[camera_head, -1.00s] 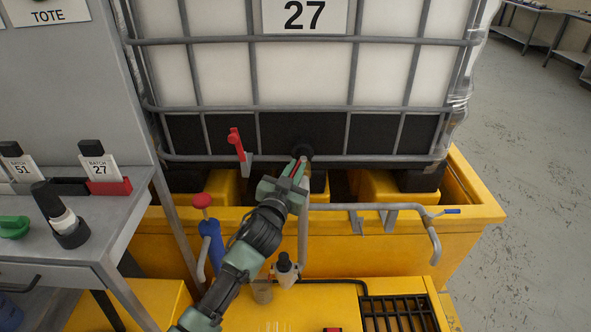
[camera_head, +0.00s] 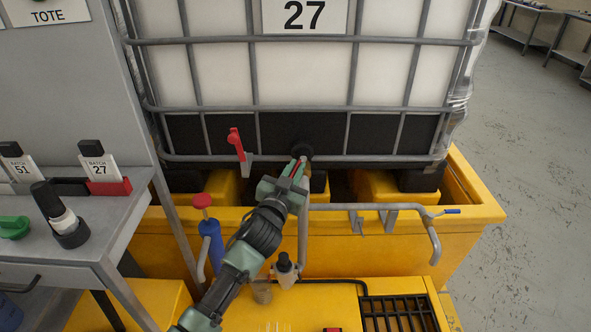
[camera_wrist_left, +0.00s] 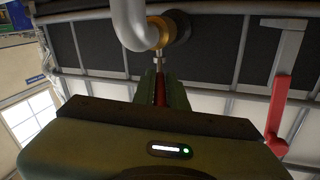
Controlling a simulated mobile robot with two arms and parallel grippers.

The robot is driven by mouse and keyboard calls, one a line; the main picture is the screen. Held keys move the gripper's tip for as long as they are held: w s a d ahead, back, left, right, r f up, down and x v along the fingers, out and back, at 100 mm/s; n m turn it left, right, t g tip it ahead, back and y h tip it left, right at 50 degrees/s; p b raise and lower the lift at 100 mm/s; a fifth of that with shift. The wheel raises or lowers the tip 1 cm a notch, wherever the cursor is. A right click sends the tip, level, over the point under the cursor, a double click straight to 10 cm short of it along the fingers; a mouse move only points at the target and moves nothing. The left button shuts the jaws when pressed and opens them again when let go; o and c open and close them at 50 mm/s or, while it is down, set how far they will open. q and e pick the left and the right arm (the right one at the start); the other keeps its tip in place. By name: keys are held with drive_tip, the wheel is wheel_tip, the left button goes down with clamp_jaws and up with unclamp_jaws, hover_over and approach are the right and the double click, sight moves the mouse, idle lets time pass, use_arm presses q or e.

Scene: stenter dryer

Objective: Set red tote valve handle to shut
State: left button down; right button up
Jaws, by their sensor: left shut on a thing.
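My left gripper (camera_head: 294,178) is at the outlet of the white caged tote (camera_head: 300,75) marked 27. It is shut on the red valve handle (camera_head: 297,167), and only a thin red strip shows between the fingers. In the left wrist view the red handle (camera_wrist_left: 160,88) lies between the green fingers, just below a brass-coloured fitting (camera_wrist_left: 158,34) and a grey pipe. The handle's full shape and angle are mostly hidden by the fingers. My right gripper is not in view.
Another red lever (camera_head: 236,144) on a grey bracket is left of the gripper. A yellow bund (camera_head: 345,255) sits under the tote, with a grey pipe (camera_head: 370,207) with a blue lever along its front. A grey bench (camera_head: 110,235) stands at left. The floor at right is clear.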

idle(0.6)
use_arm(q)
drive_tip(key=shift+w+a+m+g+h+p, duration=0.1)
drive_tip(key=shift+w+a+m+g+h, duration=0.4)
drive_tip(key=shift+m+g+h, duration=0.8)
drive_tip(key=shift+w+a+m+g+h+p, duration=0.1)
drive_tip(key=shift+w+a+m+g+h, duration=0.25)
drive_tip(key=shift+a+m+g+h, duration=0.95)
drive_tip(key=shift+w+m+g+h+p, duration=0.1)
drive_tip(key=shift+w+m+g+h, duration=0.4)
drive_tip(key=shift+m+h, duration=0.9)
drive_tip(key=shift+s+n+h, duration=0.1)
drive_tip(key=shift+n+h, duration=0.3)
drive_tip(key=shift+h, duration=0.1)
drive_tip(key=c, duration=1.4)
unclamp_jaws()
drive_tip(key=shift+c, duration=0.2)
